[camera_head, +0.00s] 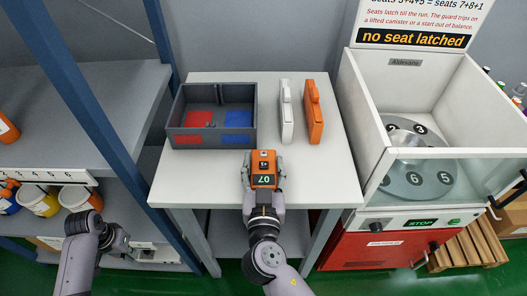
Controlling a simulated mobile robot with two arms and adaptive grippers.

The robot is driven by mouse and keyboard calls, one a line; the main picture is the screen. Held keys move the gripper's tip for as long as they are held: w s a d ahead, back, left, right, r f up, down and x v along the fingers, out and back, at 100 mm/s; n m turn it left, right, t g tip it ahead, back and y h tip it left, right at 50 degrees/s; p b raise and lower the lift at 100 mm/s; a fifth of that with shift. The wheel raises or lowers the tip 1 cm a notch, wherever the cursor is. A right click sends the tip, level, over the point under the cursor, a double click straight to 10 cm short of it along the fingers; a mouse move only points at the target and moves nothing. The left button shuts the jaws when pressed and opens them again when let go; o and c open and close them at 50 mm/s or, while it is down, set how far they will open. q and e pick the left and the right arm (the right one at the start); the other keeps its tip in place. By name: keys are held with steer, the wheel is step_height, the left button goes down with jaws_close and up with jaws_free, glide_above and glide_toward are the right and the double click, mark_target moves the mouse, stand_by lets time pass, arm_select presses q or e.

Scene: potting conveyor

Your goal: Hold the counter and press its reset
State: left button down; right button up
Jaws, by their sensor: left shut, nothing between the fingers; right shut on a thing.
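The counter (264,163) is a small orange device with a dark display on its near face, reading "07" or similar upside down. A small dark button shows on its top. My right gripper (263,174) is shut on the counter at the front part of the white table (180,178), with a finger at each side. I cannot tell whether the counter rests on the table or is just above it. My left gripper (122,244) is shut and empty, low at the left, apart from the counter and in front of the shelf.
A grey bin (212,143) with red and blue compartments stands at the table's back left. A white case (286,112) and an orange case (314,112) stand beside it. A machine (402,63) with a numbered rotor is right; a blue shelf post (95,105) is left.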

arm_select(q)
step_height(320, 180, up, 9)
steer(key=w, duration=0.1)
steer(key=w+d+r+m+t+h, duration=0.1)
steer(key=d+r+m+h, duration=0.15)
steer(key=d+r, duration=0.45)
steer(key=d+r+m+t+h, duration=0.15)
steer(key=d+r+h, duration=0.25)
steer(key=r, duration=0.7)
step_height(320, 180, up, 14)
steer(key=n+t, duration=0.2)
steer(key=t, duration=0.1)
glide_above(261, 152)
steer(key=shift+w+y, duration=0.1)
steer(key=shift+y, duration=0.25)
steer(key=shift+f, duration=0.1)
steer(key=shift+a+f, duration=0.1)
steer(key=shift+f, duration=4.25)
